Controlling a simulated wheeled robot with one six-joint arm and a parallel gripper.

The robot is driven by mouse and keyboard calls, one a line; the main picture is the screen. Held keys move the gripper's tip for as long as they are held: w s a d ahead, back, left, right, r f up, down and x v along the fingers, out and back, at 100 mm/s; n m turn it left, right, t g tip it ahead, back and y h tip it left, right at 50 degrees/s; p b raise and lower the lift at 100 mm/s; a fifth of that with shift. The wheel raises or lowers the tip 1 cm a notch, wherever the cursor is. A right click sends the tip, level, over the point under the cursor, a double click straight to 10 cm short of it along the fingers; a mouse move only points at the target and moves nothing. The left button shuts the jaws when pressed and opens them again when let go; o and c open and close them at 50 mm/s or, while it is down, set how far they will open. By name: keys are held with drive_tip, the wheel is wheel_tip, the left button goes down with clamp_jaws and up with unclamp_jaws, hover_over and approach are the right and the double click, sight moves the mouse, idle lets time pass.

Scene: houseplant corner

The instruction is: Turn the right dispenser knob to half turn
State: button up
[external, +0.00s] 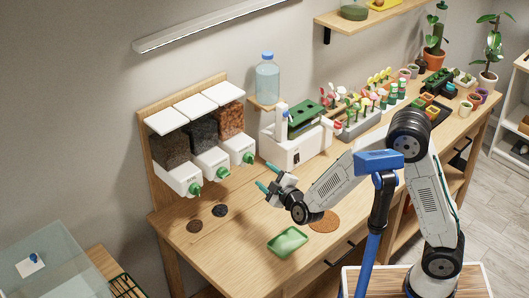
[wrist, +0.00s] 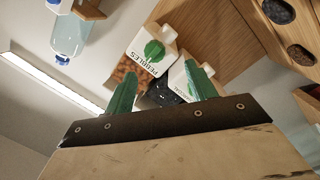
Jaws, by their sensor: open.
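The right dispenser, with red-brown pebbles (external: 230,120), is the rightmost of three wall-side bins. Its green right dispenser knob (external: 248,158) sits on a white front. In the wrist view the knob (wrist: 153,50) shows beside the word PEBBLES. My gripper (external: 266,177) is open and empty, its green fingers pointing toward the dispensers, a short way right of and below that knob. In the wrist view the fingers of my gripper (wrist: 161,68) stand apart, with the knob beyond them, not between their pads. The right finger partly hides the middle dispenser.
The middle knob (external: 223,172) and left knob (external: 195,189) are close by. A white machine with a green top (external: 304,112) and a water bottle (external: 267,80) stand to the right. A green dish (external: 288,242) lies on the bench (external: 245,235), whose front is mostly clear.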

sight(252, 161)
drive_tip(key=shift+t, duration=0.3)
drive_tip(key=x, duration=0.8)
drive_tip(key=shift+d+r, duration=0.1)
drive_tip(key=shift+r, duration=0.25)
drive_tip(key=c, duration=1)
